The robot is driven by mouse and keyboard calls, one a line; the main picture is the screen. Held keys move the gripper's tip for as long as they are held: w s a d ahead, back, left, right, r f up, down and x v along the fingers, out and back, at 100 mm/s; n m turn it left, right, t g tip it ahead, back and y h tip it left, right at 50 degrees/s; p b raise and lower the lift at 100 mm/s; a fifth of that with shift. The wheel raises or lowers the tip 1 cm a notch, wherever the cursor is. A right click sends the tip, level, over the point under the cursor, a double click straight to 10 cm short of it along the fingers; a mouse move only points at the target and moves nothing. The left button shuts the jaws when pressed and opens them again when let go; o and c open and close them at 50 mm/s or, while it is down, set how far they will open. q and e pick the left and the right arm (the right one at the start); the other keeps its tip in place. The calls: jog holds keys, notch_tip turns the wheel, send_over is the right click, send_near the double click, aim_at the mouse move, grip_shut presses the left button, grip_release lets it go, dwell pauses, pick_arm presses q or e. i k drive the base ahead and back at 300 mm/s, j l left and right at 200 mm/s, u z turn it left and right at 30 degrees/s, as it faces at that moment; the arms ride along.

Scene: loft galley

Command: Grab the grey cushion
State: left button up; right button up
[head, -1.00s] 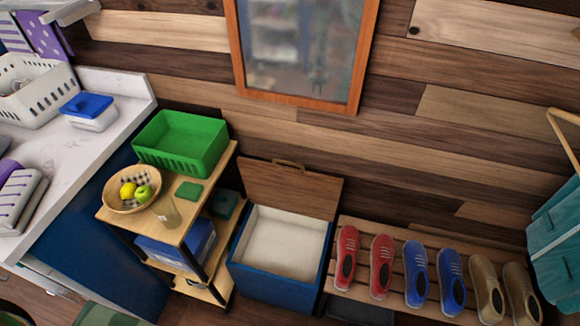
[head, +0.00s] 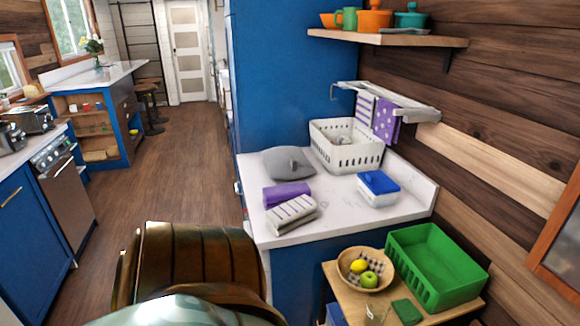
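The grey cushion (head: 288,163) lies on the white countertop (head: 325,200), towards its back left, next to the tall blue cabinet. It looks plump, with a darker fold or mark on its front. Neither of my grippers shows in the head view. A bronze and pale rounded part of my own body fills the bottom left of the picture.
A purple folded cloth (head: 286,194) and a striped folded cloth (head: 291,213) lie in front of the cushion. A white basket (head: 345,158) stands right of it, with a blue-lidded box (head: 378,189) nearby. A small cart holds a fruit bowl (head: 362,268) and green crate (head: 435,265). Open floor (head: 180,165) lies left.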

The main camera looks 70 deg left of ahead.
aim_at(282, 162)
jog(key=u, duration=2.25)
